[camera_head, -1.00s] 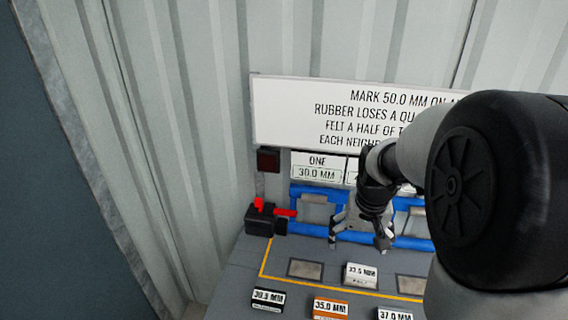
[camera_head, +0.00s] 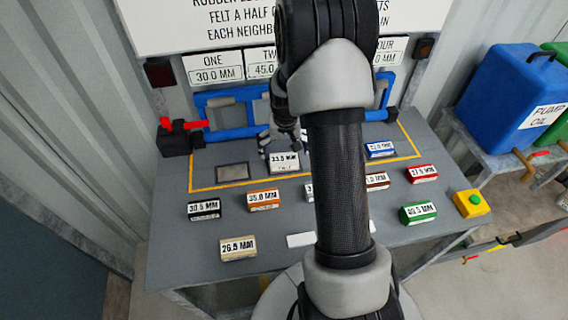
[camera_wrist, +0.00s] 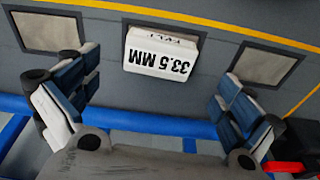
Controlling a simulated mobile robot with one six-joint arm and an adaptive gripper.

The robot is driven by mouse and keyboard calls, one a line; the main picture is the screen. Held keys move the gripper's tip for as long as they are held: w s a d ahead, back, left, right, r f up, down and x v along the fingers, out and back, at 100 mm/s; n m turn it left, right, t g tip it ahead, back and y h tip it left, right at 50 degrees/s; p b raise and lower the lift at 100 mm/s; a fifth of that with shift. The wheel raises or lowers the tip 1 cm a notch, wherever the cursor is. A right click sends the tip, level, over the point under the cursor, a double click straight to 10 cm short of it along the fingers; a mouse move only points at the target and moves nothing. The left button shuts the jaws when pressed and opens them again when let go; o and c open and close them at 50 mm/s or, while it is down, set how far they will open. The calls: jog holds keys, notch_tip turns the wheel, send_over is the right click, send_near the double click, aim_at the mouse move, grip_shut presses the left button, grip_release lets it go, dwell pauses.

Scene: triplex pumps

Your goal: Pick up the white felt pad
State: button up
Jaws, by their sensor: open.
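The white felt pad is a white block (camera_head: 284,163) marked 33.5 MM, lying within the yellow outline on the grey bench. In the wrist view this pad (camera_wrist: 162,52) shows upside down at the upper middle, with a smaller word under the number. My gripper (camera_head: 283,147) is open and empty, just behind the pad in the head view. In the wrist view my gripper (camera_wrist: 161,64) has its blue-grey fingers spread wide, one on each side of the pad, touching neither side. My arm hides part of the bench.
Blue pipework (camera_head: 232,118) runs behind the pad, with a red-handled black device (camera_head: 175,138) at its left. A bare grey plate (camera_head: 232,172) lies left of the pad. Several marked blocks, such as the orange one (camera_head: 263,199) and green one (camera_head: 418,213), stand in front.

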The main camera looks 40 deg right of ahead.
aim_at(284, 157)
jog(key=f, duration=0.2)
jog(key=f+b, duration=0.1)
jog(key=f, duration=0.1)
jog(key=w+f+b, duration=0.1)
jog(key=f, duration=0.1)
jog(key=shift+d, duration=0.3)
jog(key=shift+r, duration=0.1)
jog(key=shift+c, duration=0.4)
jog(key=c, duration=1.1)
